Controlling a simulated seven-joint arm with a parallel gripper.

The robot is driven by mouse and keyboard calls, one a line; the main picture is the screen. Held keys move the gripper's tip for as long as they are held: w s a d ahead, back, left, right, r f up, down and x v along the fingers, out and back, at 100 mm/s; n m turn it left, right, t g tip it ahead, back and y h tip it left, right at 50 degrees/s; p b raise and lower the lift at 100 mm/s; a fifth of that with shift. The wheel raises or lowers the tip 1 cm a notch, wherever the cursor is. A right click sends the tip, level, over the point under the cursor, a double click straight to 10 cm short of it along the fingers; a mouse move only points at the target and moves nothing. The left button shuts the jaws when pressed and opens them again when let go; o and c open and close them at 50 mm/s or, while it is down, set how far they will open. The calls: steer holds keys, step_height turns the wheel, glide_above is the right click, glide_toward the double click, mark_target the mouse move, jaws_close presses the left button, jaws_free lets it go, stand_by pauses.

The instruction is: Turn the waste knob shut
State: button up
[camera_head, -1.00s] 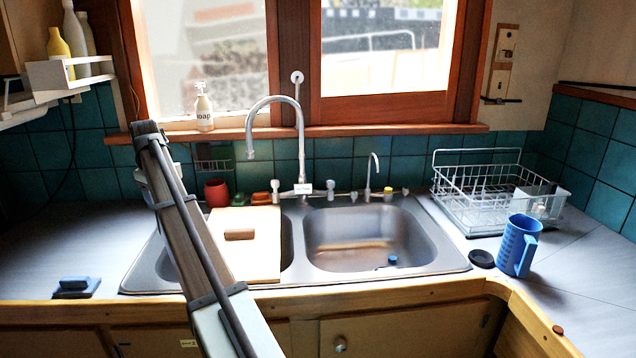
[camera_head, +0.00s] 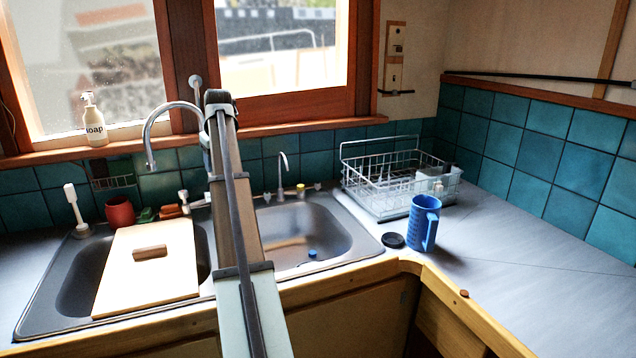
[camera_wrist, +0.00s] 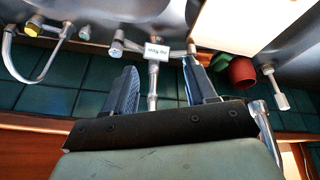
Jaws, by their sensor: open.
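A row of small knobs stands along the back edge of the sink; which is the waste knob I cannot tell. A yellow-topped knob (camera_head: 301,188) is right of the small tap and also shows in the wrist view (camera_wrist: 34,28). The wrist view, upside down, also shows a grey-blue knob (camera_wrist: 84,33) and a pale round knob (camera_wrist: 117,36). In the head view my arm hides the gripper and the tap base.
The tall curved spout (camera_head: 150,140) and small tap (camera_head: 282,170) rise behind the sink (camera_head: 345,235). A cutting board (camera_head: 160,285) covers part of the left basin. A red cup (camera_head: 120,211), dish rack (camera_head: 385,180) and blue jug (camera_head: 424,222) stand nearby. The right counter is mostly clear.

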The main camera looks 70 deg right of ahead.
steer(key=s+d+r+m+h, duration=0.1)
steer(key=s+d+m, duration=0.1)
steer(key=s+d, duration=0.5)
steer(key=s+d+r+m, duration=0.15)
steer(key=s+d, duration=0.25)
steer(key=s, duration=0.5)
steer(key=s+d, duration=0.4)
steer(key=d, duration=0.2)
steer(key=n+y, duration=0.1)
steer(key=n, duration=0.1)
glide_above(318, 183)
steer(key=s+a, duration=0.3)
steer(key=s, duration=0.2)
step_height(318, 183, down, 11)
steer(key=x, duration=1.4)
steer(key=shift+w+f, duration=0.15)
steer(key=shift+c, duration=0.4)
jaws_close()
